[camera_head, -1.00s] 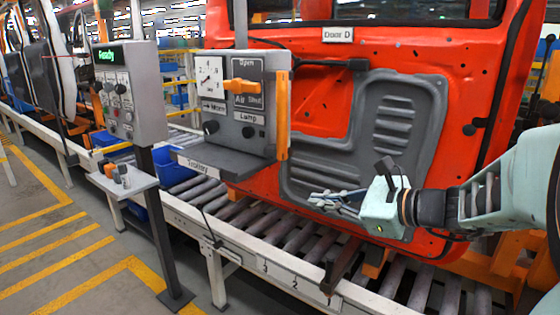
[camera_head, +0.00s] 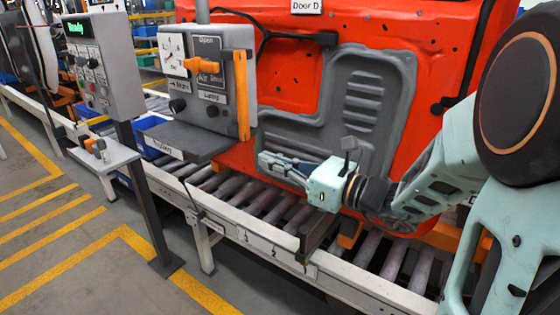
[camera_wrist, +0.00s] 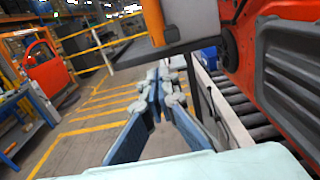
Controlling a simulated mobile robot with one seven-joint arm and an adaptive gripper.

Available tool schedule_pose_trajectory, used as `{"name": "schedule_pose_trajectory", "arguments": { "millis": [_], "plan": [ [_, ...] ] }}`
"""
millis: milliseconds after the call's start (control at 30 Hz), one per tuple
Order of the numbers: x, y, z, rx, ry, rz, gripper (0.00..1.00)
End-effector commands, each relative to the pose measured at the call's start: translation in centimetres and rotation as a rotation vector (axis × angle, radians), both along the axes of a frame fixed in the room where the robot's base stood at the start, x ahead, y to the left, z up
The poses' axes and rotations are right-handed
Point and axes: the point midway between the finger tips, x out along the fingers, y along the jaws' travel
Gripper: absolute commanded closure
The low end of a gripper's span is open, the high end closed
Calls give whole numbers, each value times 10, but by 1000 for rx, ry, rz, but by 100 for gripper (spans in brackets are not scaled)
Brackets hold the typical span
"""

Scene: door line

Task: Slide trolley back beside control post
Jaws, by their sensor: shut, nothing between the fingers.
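The trolley (camera_head: 212,117) is a grey box with a shelf labelled "Trolley", an orange lever (camera_head: 203,65) on its face and a vertical orange handle (camera_head: 241,95) on its right side. It stands over the roller line, right of the control post (camera_head: 101,65), with a gap between them. The post is a grey panel with a green "Ready" display on a dark column. My gripper (camera_head: 263,160) is shut and empty, below and right of the handle, apart from it. In the wrist view, the gripper (camera_wrist: 163,75) points under the trolley's shelf (camera_wrist: 170,50); part of the handle (camera_wrist: 153,22) shows above.
The red door (camera_head: 300,75) with its grey inner panel stands close behind my gripper. A white rail (camera_head: 225,222) with numbered marks runs along the rollers, with a dark upright stop (camera_head: 318,238). A small shelf (camera_head: 105,155) juts from the post. The marked floor in front is clear.

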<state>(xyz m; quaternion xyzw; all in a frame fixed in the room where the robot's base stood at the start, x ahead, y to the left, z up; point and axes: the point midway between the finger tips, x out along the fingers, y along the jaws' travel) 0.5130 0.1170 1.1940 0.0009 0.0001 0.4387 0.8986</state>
Motion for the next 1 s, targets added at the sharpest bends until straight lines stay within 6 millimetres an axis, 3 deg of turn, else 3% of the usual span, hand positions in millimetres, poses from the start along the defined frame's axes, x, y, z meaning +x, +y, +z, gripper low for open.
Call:
{"name": "schedule_pose_trajectory", "arguments": {
  "millis": [200, 400, 1000],
  "plan": [
    [29, 39, 0, 1, 1, 5, 100],
    [48, 62, 1, -1, -1, 3, 100],
    [59, 76, -1, -2, -2, 2, 100]
  ]
}}
